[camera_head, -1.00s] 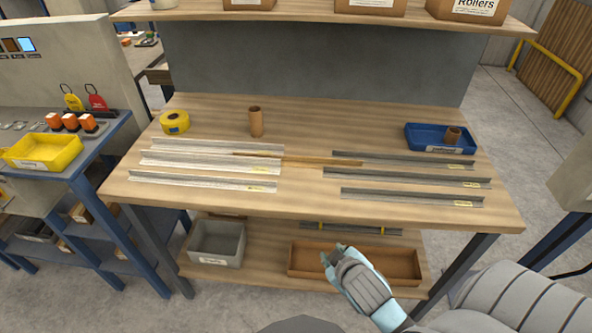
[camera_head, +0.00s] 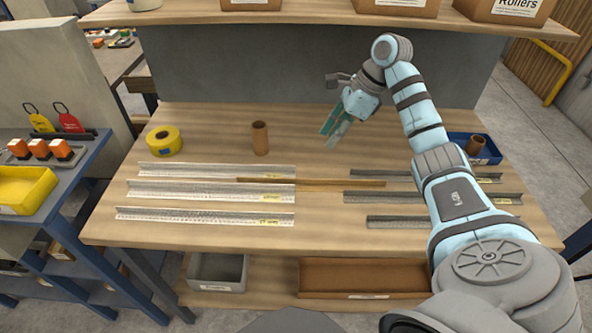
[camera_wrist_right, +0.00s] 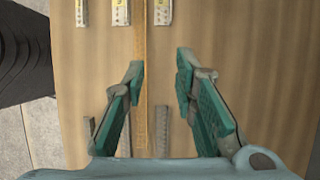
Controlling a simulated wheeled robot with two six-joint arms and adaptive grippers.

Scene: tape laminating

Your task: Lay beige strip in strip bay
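The beige strip (camera_head: 340,183) lies on the table, running left to right between the white perforated rails and the grey rails. Its left end lies close to the white rails; I cannot tell whether it touches them. My right gripper (camera_head: 332,134) is open and empty above the table, appearing behind the strip in the head view. In the right wrist view, the beige strip (camera_wrist_right: 141,85) runs lengthwise through the gap between the open fingers (camera_wrist_right: 160,68), nearer the left finger and apart from them. I cannot tell which place is the strip bay. My left gripper is not in view.
White rails (camera_head: 205,191) lie at left, grey rails (camera_head: 410,222) at right. A yellow tape roll (camera_head: 164,140) and a brown tube (camera_head: 260,138) stand at the back. A blue bin (camera_head: 490,153) is partly hidden by my arm. An overhead shelf (camera_head: 300,16) spans the back.

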